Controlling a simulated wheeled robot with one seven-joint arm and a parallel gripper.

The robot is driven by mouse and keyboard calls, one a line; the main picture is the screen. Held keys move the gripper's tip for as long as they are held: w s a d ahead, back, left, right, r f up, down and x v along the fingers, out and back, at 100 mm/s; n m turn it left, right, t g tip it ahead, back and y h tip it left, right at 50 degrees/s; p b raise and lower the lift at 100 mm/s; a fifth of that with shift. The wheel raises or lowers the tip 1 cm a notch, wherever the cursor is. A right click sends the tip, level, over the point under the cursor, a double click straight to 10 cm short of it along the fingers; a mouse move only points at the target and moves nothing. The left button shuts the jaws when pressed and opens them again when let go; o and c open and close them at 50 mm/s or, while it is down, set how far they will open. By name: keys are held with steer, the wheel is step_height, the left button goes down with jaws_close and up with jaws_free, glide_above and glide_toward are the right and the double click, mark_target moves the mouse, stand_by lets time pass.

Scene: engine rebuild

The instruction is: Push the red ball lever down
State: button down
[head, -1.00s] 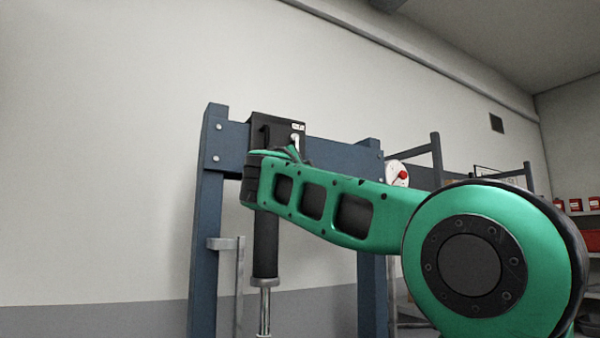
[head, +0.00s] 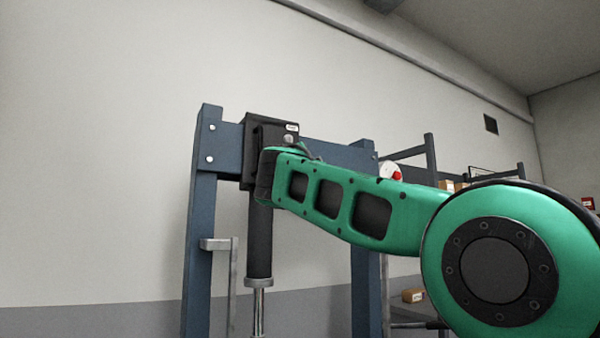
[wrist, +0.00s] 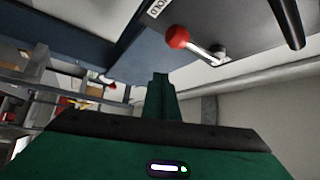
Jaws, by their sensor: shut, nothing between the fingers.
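The lever's red ball (wrist: 178,37) sits at the end of a short metal rod (wrist: 203,47) in the wrist view. The rod joins a pivot on the dark box (wrist: 260,28) of the press. My gripper (wrist: 160,80) is shut and empty, its narrow green tip just below the ball in the picture, with a visible gap between them. In the head view the black box (head: 252,128) is on the blue press frame's crossbeam. My green arm (head: 345,205) covers its lower part there, and the lever's red ball and my fingertips are hidden.
The blue press frame (head: 203,220) stands before a bare wall, with a black cylinder (head: 260,240) hanging below the box. A separate white disc with a red knob (head: 396,175) is at the frame's right. Shelves with boxes (head: 413,295) stand behind.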

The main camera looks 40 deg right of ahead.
steer(key=a+r+v, duration=0.1)
steer(key=v, duration=0.8)
steer(key=shift+w+r, duration=0.25)
step_height(320, 180, down, 37)
steer(key=d+n+g+y, duration=0.3)
steer(key=n+g+y, duration=0.2)
steer(key=n+y, duration=0.55)
steer(key=s+a+f+n+g+y, duration=0.2)
steer(key=s+a+f, duration=0.2)
steer(key=s+f, duration=0.3)
steer(key=s+a+f+n+g+y, duration=0.3)
steer(key=s+a+f, duration=0.2)
steer(key=s+f, duration=0.3)
steer(key=s+a+f+n+g+y, duration=0.2)
steer(key=s+f, duration=0.5)
steer(key=f, duration=0.4)
steer(key=a+g+y, duration=0.1)
steer(key=a, duration=0.1)
steer(key=shift+s+a+f+n, duration=0.25)
steer(key=shift+a+f+n, duration=0.05)
steer(key=shift+n, duration=0.05)
